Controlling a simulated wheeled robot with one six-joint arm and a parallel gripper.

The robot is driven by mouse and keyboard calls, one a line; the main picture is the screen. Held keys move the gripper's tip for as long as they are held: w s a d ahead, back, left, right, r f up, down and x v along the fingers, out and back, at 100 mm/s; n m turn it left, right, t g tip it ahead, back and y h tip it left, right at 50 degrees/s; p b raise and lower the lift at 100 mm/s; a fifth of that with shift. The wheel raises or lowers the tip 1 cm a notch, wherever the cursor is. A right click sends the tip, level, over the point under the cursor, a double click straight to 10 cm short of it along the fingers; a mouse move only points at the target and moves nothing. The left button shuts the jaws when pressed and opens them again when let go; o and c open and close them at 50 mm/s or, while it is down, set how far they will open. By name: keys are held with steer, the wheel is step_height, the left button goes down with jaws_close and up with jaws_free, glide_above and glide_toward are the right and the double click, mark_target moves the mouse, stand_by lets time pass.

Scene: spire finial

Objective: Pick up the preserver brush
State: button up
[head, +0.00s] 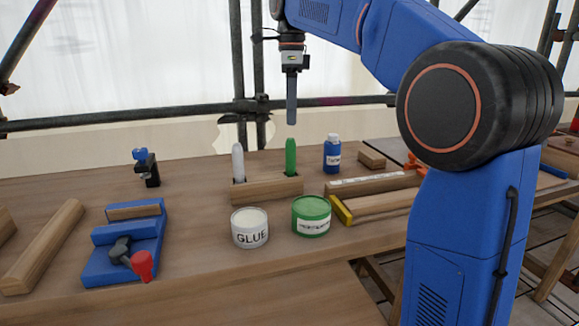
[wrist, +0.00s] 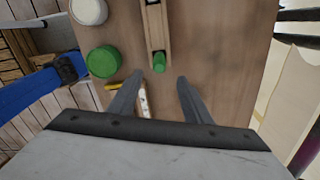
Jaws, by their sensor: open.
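The green brush (head: 291,157), which I take as the preserver brush, stands upright in a wooden holder (head: 267,189) on the bench. A pale grey brush (head: 238,162) stands in the same holder to its left. My gripper (head: 291,120) points down above the green brush, apart from it. In the wrist view the green brush (wrist: 159,63) shows just beyond the gap between the two open fingers (wrist: 160,77). The gripper is empty. The brushes' lower ends are hidden in the holder.
A white GLUE tin (head: 250,228) and a green tin (head: 311,216) stand in front of the holder. A blue jig (head: 125,246) with a red-knobbed clamp is at left. Scaffold pipes run behind.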

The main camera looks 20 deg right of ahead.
mark_target(291, 157)
step_height(291, 157, down, 14)
steer(key=shift+r, duration=0.25)
stand_by(0.4)
jaws_close()
